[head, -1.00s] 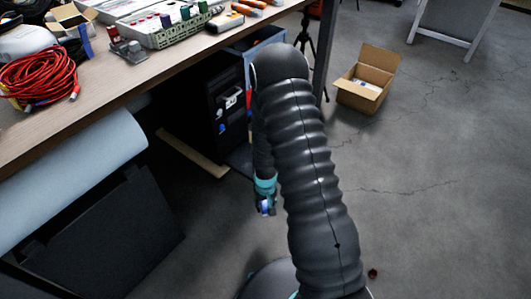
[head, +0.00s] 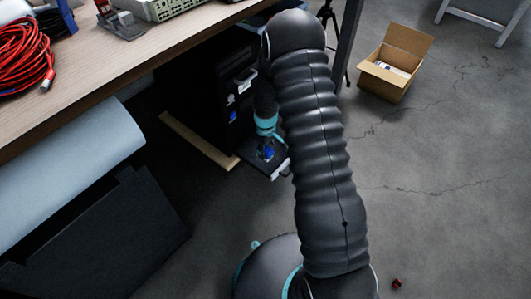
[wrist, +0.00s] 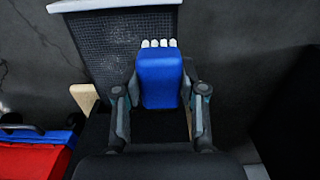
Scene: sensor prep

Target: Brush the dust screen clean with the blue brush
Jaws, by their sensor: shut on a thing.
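My gripper (wrist: 160,105) is shut on the blue brush (wrist: 160,75), whose white bristles (wrist: 158,43) point up in the wrist view. The dust screen (wrist: 105,45) is a dark mesh panel with a white edge, behind the brush in the wrist view. The bristles overlap the right part of the mesh; I cannot tell whether they touch it. In the head view my gripper (head: 266,148) is low beneath the workbench's edge, with the blue brush (head: 269,153) just over a dark panel with a white edge. The brush and fingers hide part of the mesh.
The wooden workbench (head: 105,80) is above and left, with a red cable coil (head: 22,58) on it. A pale wooden strip (head: 197,140) lies below the bench. A cardboard box (head: 393,65) stands on the floor at upper right. The floor (head: 430,160) at right is mostly clear.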

